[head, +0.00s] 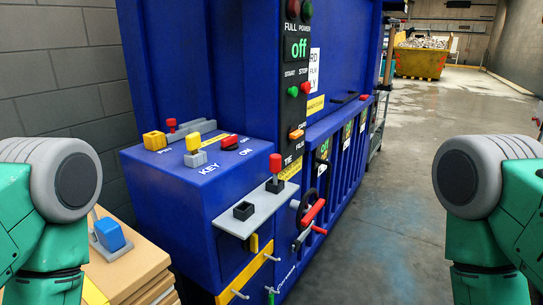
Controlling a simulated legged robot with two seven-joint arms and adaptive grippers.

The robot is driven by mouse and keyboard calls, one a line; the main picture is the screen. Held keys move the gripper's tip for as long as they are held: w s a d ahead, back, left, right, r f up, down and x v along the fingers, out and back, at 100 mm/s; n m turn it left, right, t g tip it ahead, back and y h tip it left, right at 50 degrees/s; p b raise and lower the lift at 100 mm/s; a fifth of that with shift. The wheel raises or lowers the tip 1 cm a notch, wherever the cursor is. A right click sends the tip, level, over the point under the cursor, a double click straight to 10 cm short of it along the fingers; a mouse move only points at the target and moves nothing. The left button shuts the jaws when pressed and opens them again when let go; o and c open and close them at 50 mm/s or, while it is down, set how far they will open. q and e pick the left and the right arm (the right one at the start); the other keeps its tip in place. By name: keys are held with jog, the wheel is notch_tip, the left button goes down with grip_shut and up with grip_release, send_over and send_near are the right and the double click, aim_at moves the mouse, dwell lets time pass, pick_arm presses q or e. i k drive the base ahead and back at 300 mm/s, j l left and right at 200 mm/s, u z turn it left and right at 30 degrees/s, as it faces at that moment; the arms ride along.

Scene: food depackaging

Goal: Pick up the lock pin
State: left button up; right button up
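I cannot tell for sure which part is the lock pin. On the blue machine's box top stand a yellow block (154,140) beside a partly legible label, a small red-topped peg (171,125) behind it, and a yellow piece (193,143) on a grey base by the word KEY. A red-topped upright pin (275,166) stands on the grey shelf (258,208), near a black square socket (243,211). Only my green and grey arm parts show at the left and right edges. Both grippers are out of view, and nothing is seen held.
The blue machine (170,185) fills the centre, with a red knob (229,142) on its box and a red-handled wheel (312,212) on its front. Cardboard (128,270) with a blue-topped grey part (110,234) lies lower left. The floor (400,180) at right is clear.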

aim_at(275, 161)
jog(key=u, duration=0.35)
jog(key=i+l+u, duration=0.15)
jog(key=l+u, duration=0.15)
jog(key=i+l+u, duration=0.15)
jog(key=l+u, duration=0.15)
jog(key=l, duration=0.25)
jog(key=l+u, duration=0.3)
jog(key=l, duration=0.2)
jog(key=i, duration=0.05)
